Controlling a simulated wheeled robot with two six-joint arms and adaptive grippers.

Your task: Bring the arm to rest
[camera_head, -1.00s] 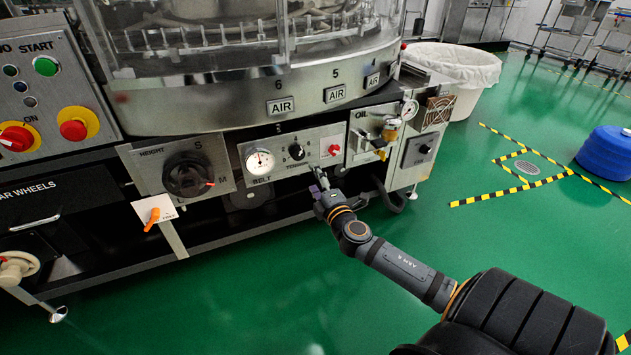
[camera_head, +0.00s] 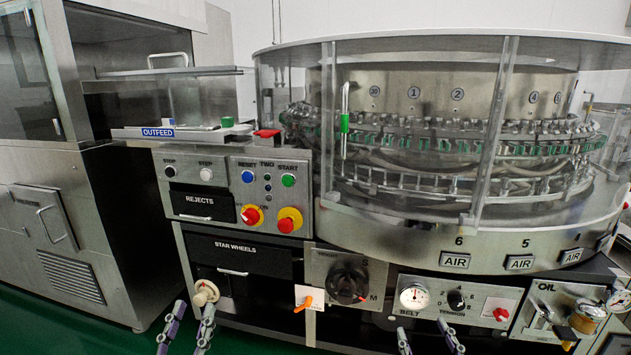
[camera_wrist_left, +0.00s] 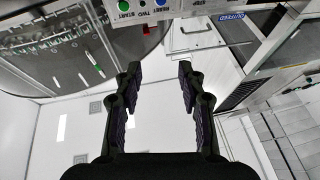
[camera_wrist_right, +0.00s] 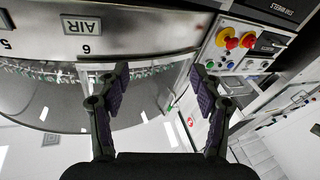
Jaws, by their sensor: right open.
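My left gripper (camera_head: 193,308) is at the bottom edge of the head view, in front of the lower left of the washer, below the star wheels drawer. Its two fingers are apart with nothing between them in the left wrist view (camera_wrist_left: 159,75). My right gripper (camera_head: 422,330) is at the bottom edge of the head view, in front of the belt panel. Its fingers are apart and empty in the right wrist view (camera_wrist_right: 159,78). Neither gripper visibly holds anything. Most of both arms lies outside the head view.
The rotary washer (camera_head: 400,225) fills the middle and right, with a control panel (camera_head: 268,195), a height knob (camera_head: 346,282), a belt panel (camera_head: 455,298) and an oil panel (camera_head: 560,312) on its front. A steel cabinet (camera_head: 90,230) stands at the left. Green floor (camera_head: 40,320) shows at the lower left.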

